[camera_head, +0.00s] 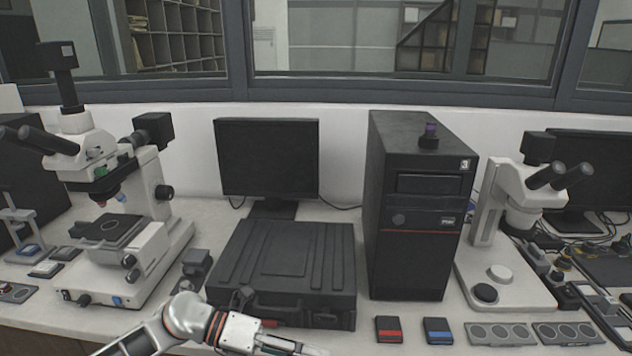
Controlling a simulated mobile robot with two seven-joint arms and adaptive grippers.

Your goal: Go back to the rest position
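My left arm comes in from the lower left, with a white and grey wrist and an orange-red ring. Its gripper (300,348) lies at the bottom edge, in front of the black case and partly cut off by the frame. I cannot tell whether its fingers are open or shut, and I see nothing held in it. My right gripper is not in view.
A closed black case (285,255) stands behind my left gripper, near a black tower unit (415,210) with a small dark object (429,137) on top. Red (388,329) and blue (437,330) blocks lie in front. Microscopes stand left (110,230) and right (500,230).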

